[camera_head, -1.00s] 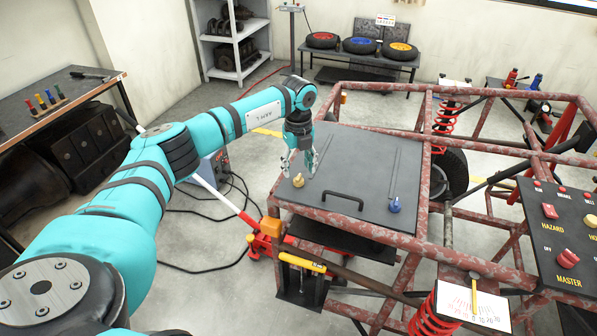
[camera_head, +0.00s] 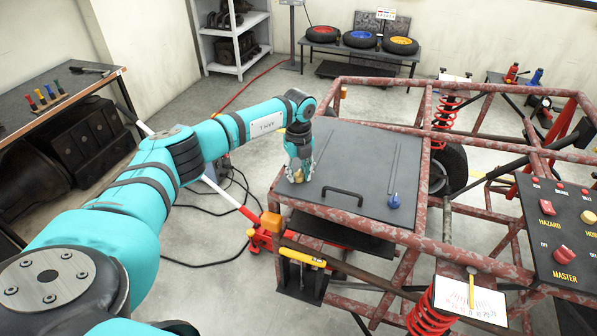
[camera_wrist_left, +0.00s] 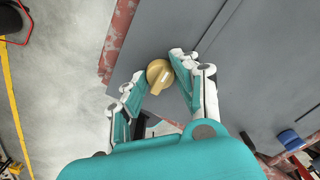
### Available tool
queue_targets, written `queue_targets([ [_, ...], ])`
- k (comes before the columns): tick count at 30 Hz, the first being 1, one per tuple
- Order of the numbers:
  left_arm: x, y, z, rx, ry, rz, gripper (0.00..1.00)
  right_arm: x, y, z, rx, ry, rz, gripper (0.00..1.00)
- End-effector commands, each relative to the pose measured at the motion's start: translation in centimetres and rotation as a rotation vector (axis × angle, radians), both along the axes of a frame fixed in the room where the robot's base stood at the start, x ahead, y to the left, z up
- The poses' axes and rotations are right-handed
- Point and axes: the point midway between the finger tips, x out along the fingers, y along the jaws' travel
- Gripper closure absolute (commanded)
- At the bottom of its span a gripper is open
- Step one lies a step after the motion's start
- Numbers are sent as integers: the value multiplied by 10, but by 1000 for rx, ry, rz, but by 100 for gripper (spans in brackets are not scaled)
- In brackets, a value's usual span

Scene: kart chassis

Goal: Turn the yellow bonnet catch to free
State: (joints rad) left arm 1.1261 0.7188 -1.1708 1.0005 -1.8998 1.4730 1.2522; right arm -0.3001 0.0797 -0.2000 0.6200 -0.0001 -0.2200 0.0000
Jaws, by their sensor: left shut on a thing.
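The yellow bonnet catch (camera_head: 298,177) is a round knob with a raised grip bar, at the left of the grey bonnet panel (camera_head: 350,160). In the left wrist view the catch (camera_wrist_left: 159,76) sits between the fingers of my left gripper (camera_wrist_left: 155,73). In the head view my left gripper (camera_head: 299,174) points down over the catch and is shut on it, with the fingers partly hiding it. The bonnet lies flat on the rusty red frame. A blue catch (camera_head: 395,201) stands at the panel's right front; it also shows in the left wrist view (camera_wrist_left: 288,137). My right gripper is out of view.
A black handle (camera_head: 343,191) rises from the bonnet's front. Red frame tubes (camera_head: 350,222) surround the panel. A switch panel (camera_head: 560,240) stands at the right. A red jack (camera_head: 262,240) is on the floor at the frame's left front.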

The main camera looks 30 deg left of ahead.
Motion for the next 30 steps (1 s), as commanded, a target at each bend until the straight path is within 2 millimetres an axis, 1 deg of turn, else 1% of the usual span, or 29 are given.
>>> queue_targets([
  [8,1,0,0,0,-2,-14,100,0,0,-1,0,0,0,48],
  [14,1,0,0,0,-4,-88,100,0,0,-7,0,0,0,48],
  [20,1,0,-1,0,-3,-234,100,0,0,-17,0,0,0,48],
  [30,1,0,-1,-1,-4,-555,100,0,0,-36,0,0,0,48],
])
